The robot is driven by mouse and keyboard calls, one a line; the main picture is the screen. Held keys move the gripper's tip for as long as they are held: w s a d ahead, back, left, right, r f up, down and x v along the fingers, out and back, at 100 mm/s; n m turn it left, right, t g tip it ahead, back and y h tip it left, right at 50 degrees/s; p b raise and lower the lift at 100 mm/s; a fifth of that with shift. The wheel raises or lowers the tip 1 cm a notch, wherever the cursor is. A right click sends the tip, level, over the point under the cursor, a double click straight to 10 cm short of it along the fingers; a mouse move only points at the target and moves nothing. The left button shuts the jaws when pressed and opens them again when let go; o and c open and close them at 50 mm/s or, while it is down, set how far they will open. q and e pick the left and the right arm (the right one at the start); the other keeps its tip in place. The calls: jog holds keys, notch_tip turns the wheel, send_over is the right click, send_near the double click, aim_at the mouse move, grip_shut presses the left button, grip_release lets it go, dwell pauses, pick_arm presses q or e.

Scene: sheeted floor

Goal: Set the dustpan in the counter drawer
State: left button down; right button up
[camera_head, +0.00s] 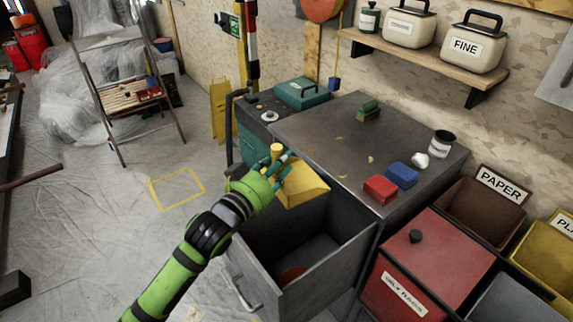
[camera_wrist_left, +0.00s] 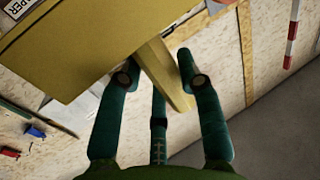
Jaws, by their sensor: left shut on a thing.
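The yellow dustpan (camera_head: 305,190) is held by my left gripper (camera_head: 279,168) at its handle, with the pan pointing right. In the left wrist view the dustpan (camera_wrist_left: 95,35) fills the upper left, and its handle (camera_wrist_left: 168,80) lies between the fingers of the left gripper (camera_wrist_left: 160,85). The counter drawer (camera_head: 262,268) is pulled open below the counter. The dustpan is above the drawer's far part, near the counter's edge. A reddish round thing (camera_head: 292,274) lies inside the drawer. My right gripper is not in view.
The counter top (camera_head: 315,130) holds a green brush (camera_head: 368,110), a red block (camera_head: 381,189), a blue block (camera_head: 401,174), a white lump (camera_head: 421,160) and a jar (camera_head: 441,144). A red bin (camera_head: 425,265) stands right of the drawer. A teal case (camera_head: 302,92) sits behind.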

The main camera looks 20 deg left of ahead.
pick_arm(q)
jog(key=shift+s+d+f, duration=0.1)
jog(key=shift+s+f, duration=0.1)
jog(key=shift+s, duration=0.1)
jog(key=s+a+f+n+y, duration=0.1)
jog(key=s+f+y, duration=0.1)
jog(key=s, duration=0.6)
jog(key=s+a+f+n+y, duration=0.1)
jog(key=s+f+n+y, duration=0.1)
jog(key=s, duration=0.5)
jog(key=shift+s+t+y, duration=0.3)
jog(key=shift+s+y, duration=0.05)
jog(key=shift+y, duration=0.15)
jog(key=shift+a+f, duration=0.1)
